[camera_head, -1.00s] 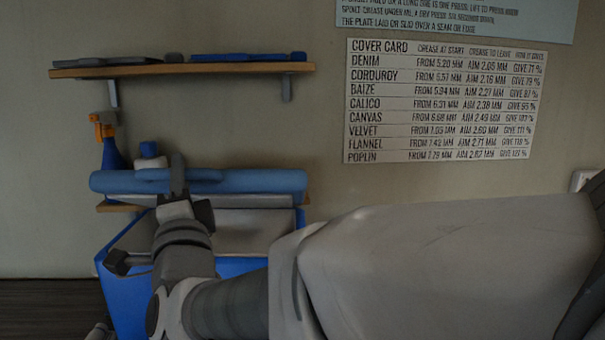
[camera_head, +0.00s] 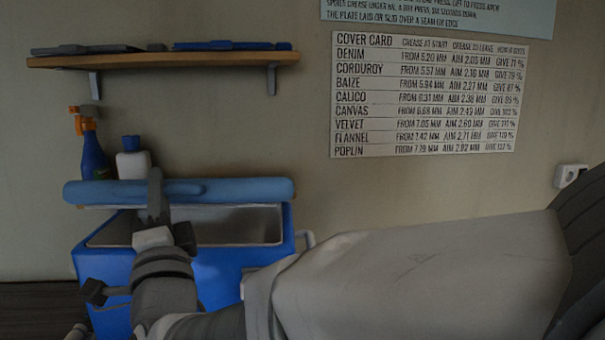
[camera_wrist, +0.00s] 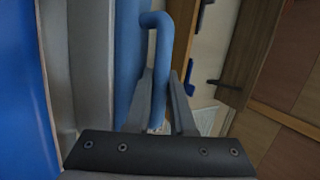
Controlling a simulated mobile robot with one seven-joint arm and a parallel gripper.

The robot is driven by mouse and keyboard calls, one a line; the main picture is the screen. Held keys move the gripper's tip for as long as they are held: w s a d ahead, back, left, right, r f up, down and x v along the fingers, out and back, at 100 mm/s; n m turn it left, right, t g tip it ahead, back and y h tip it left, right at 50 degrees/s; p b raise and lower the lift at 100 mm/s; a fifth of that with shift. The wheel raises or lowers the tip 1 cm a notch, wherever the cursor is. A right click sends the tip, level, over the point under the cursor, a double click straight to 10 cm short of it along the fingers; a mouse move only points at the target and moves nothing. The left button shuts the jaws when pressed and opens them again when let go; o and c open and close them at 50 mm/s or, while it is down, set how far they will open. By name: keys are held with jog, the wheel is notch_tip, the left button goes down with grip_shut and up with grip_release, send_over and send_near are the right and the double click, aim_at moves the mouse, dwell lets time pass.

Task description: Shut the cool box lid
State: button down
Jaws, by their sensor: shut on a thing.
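The blue cool box (camera_head: 245,265) stands open against the wall at the lower left of the head view, its grey inside showing. Its lighter blue lid (camera_head: 250,190) is raised at the back and is seen nearly edge-on. My gripper (camera_head: 156,185) is in front of the lid. In the wrist view, my gripper (camera_wrist: 163,95) is shut on the bent blue lid handle (camera_wrist: 158,60), which runs between the two fingers. The lid also shows in the wrist view (camera_wrist: 128,65). My arm hides part of the box's front.
A wall shelf (camera_head: 165,60) with flat dark and blue things is above. A wall socket (camera_head: 570,174) is at the right.

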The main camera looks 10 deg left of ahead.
jog(key=shift+f, duration=0.6)
jog(key=c, duration=0.6)
grip_release()
jog(key=shift+d, duration=0.1)
jog(key=shift+o, duration=1.1)
jog(key=shift+s+d+f, duration=0.15)
jog(key=shift+s+f, duration=0.1)
jog(key=shift+s, duration=0.15)
jog(key=shift+v, duration=1.3)
jog(key=v, duration=0.3)
jog(key=shift+s, duration=0.2)
